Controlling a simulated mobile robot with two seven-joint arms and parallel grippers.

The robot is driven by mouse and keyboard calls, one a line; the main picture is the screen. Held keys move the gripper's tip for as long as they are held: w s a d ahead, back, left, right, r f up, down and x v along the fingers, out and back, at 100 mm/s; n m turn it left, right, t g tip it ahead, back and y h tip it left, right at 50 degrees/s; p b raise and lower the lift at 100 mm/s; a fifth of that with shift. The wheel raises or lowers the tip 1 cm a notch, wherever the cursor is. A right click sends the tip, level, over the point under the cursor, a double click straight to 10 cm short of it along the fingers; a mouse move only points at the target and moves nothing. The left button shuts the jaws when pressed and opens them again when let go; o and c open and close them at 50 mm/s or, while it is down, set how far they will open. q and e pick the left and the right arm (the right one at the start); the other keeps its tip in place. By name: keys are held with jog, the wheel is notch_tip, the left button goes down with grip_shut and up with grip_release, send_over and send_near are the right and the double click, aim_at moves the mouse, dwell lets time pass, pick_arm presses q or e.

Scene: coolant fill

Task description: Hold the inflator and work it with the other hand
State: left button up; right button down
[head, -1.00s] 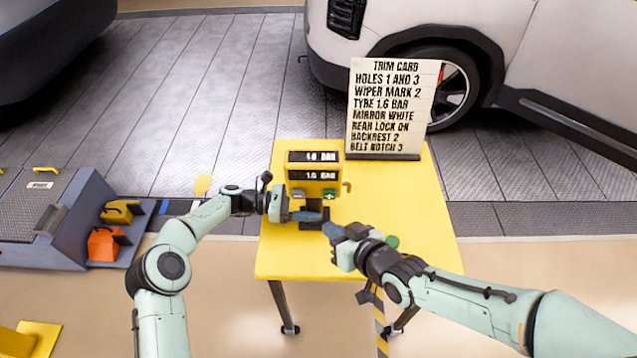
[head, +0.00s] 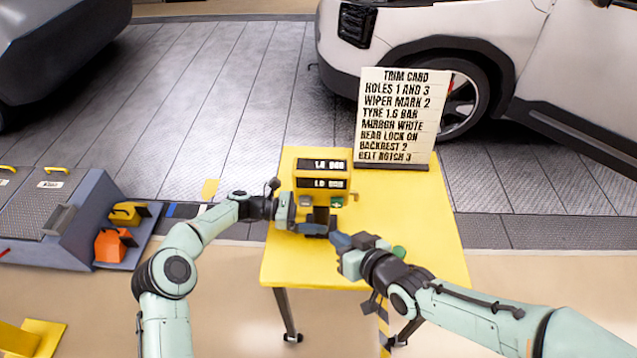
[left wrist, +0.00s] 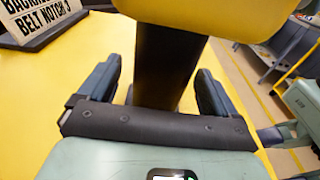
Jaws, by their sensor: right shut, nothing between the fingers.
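The yellow inflator (head: 322,168) stands on the yellow table with two dark readouts, a grey button (head: 305,201) and a green button (head: 337,203). The readout text is blurred; the upper line looks like 1.4 BAR. My left gripper (head: 318,229) is at the inflator's black post, below its body. In the left wrist view, the post (left wrist: 168,65) stands between the spread fingers of the left gripper (left wrist: 157,85), with a gap showing at its left side. My right gripper (head: 337,240) is shut and empty, just in front of the post, below the buttons; contact cannot be told.
The trim card (head: 396,115) stands at the table's back right and reads TYRE 1.6 BAR. A white car (head: 420,30) is behind. A blue-grey bench (head: 75,230) with yellow and orange items is at the left.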

pick_arm(q)
jog(key=a, duration=0.8)
jog(key=a+r, duration=0.1)
jog(key=a, duration=0.3)
